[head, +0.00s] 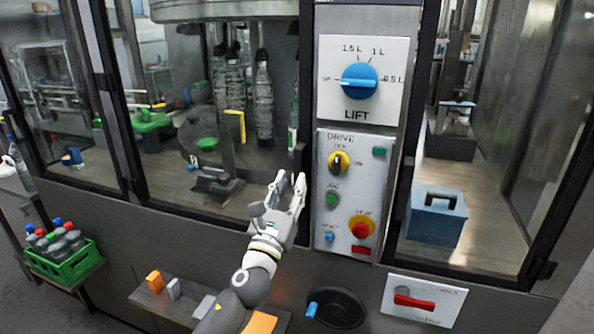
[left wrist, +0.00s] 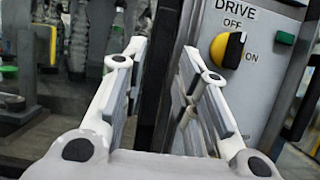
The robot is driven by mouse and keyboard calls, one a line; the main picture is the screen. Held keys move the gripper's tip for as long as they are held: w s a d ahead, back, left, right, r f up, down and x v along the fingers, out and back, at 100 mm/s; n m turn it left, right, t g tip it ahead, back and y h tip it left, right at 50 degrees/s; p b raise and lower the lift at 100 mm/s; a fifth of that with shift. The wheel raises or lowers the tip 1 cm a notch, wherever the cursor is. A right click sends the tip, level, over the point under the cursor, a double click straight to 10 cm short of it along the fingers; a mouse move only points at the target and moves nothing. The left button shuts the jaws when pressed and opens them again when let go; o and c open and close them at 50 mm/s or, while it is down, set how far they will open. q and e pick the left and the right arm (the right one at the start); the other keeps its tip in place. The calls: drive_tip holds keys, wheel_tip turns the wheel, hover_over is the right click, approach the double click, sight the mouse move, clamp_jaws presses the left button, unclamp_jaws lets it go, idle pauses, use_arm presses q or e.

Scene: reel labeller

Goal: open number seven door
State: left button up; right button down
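No door number is readable, so I cannot tell which door is number seven. A glass door with a dark frame (head: 122,92) covers the middle bay with the bottles. Its right edge meets the grey control column. My left gripper (head: 289,181) is in front of that edge, just left of the drive panel (head: 341,222). In the left wrist view my left gripper (left wrist: 162,68) has its fingers apart, with a dark vertical frame or handle visible between them. I cannot tell whether they touch it. My right gripper is not in view.
The lift panel (head: 385,55) is above the drive panel. Behind the right glass sits a blue box (head: 436,218). A red-handled switch (head: 414,301) is below right. A low shelf (head: 155,299) with small blocks and a green bottle crate (head: 66,261) are at lower left.

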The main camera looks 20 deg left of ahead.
sight(297, 170)
use_arm(q)
drive_tip(key=shift+x, duration=1.9)
drive_tip(key=shift+c, duration=0.2)
clamp_jaws()
